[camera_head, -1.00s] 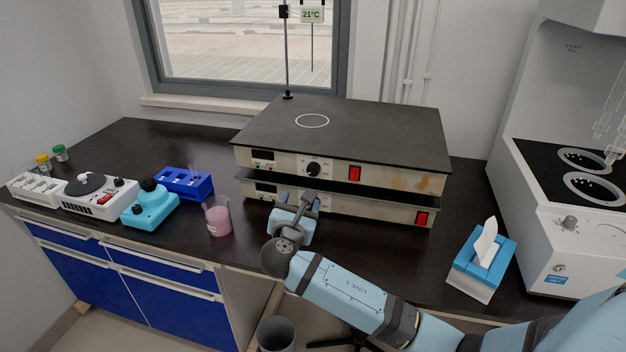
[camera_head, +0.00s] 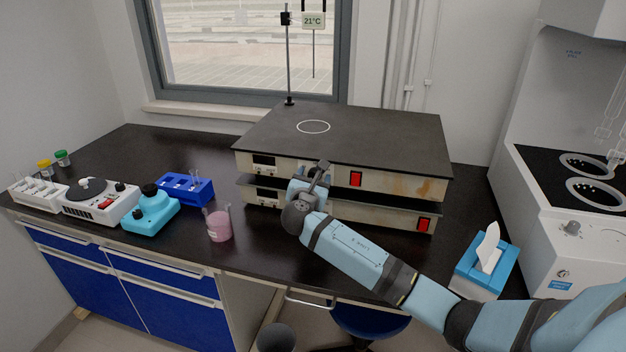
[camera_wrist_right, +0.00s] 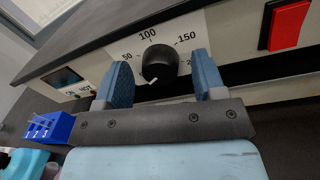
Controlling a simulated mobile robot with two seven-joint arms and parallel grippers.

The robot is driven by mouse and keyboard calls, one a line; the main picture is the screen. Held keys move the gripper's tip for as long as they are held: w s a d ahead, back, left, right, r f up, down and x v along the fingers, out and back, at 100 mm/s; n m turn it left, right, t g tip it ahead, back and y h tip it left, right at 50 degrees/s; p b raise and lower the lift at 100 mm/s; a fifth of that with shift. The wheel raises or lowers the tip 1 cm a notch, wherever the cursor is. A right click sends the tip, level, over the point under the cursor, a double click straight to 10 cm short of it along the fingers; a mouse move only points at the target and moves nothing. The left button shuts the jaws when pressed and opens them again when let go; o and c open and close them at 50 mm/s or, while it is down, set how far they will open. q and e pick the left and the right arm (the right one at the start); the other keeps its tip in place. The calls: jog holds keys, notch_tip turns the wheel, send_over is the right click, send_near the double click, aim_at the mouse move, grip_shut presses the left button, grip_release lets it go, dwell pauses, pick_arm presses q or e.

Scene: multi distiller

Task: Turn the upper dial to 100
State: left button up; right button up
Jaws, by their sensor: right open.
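The upper dial (camera_wrist_right: 160,63) is a round black knob on the pale front panel of the upper hot plate (camera_head: 400,184). Its white mark points down and to the left, away from the 100 printed above the knob. My right gripper (camera_wrist_right: 162,74) is open, with one blue finger on each side of the dial and visible gaps to it. In the head view my right gripper (camera_head: 320,176) is at the upper panel and mostly hides the dial. My left gripper is not in view.
The lower hot plate (camera_head: 385,216) sits directly beneath the upper one. A beaker of pink liquid (camera_head: 219,226), a blue tube rack (camera_head: 186,190) and a turquoise device (camera_head: 150,212) stand to the left. A tissue box (camera_head: 480,272) stands to the right. Red switches (camera_head: 356,179) are on the panels.

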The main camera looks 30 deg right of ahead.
jog(key=c, duration=0.9)
jog(key=shift+c, duration=0.2)
pick_arm(q)
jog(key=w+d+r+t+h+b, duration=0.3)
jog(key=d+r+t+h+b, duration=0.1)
jog(key=b, duration=1.1)
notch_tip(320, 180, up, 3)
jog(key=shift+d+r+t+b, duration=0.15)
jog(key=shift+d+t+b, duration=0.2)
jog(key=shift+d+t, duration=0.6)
pick_arm(e)
jog(key=m, duration=0.8)
jog(key=m+h, duration=0.1)
jog(key=m, duration=1.6)
jog(key=shift+f+g, duration=0.35)
jog(key=shift+g, duration=0.05)
